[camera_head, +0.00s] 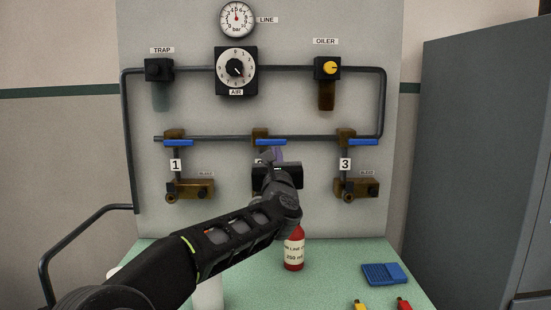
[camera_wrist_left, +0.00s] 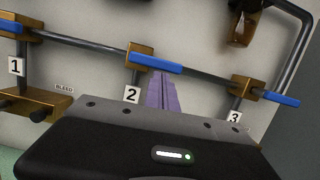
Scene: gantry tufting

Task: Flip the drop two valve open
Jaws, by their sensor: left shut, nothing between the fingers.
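The drop two valve is a brass body (camera_head: 260,134) with a blue lever (camera_head: 270,143) on the horizontal pipe. Its lever also shows in the left wrist view (camera_wrist_left: 155,64), lying about along the pipe and pointing right. The "2" tag (camera_wrist_left: 132,94) hangs below the valve; my arm hides it in the head view. My left gripper (camera_head: 278,154) is shut and empty, in front of drop two just below the lever. Its purple fingers (camera_wrist_left: 162,92) reach up to the lever's lower side in the wrist view; I cannot tell whether they touch. My right gripper is out of view.
Drop one's blue lever (camera_head: 182,143) and drop three's blue lever (camera_head: 363,143) flank it, also lying along the pipe. The air regulator (camera_head: 236,71) is above. A red bottle (camera_head: 294,250) and a blue item (camera_head: 384,274) are on the green bench (camera_head: 335,285). A grey cabinet (camera_head: 470,170) stands at right.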

